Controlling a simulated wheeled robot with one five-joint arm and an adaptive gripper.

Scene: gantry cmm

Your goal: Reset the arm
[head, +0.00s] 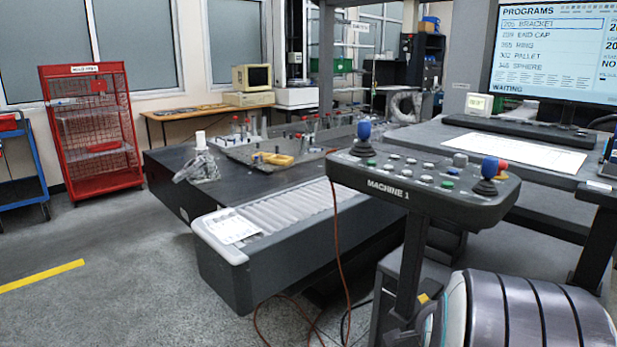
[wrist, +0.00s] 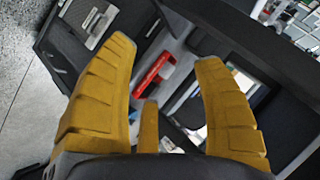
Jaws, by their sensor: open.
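My gripper (wrist: 165,78) shows in the wrist view with its yellow fingers spread apart. Nothing is held between the fingers. Behind the gap I see a red item (wrist: 153,75) and dark surfaces, at a distance that I cannot judge. In the head view the gripper is not visible. A dark, ribbed rounded part fills the lower right corner there and may be a part of my arm.
A control console (head: 420,185) labelled MACHINE 1 stands close in front. A desk (head: 460,142) with a monitor (head: 558,50) is at right. A dark machine bed (head: 290,245) lies behind the console. A red cage (head: 92,130) is at left. Grey floor (head: 110,270) is open at front left.

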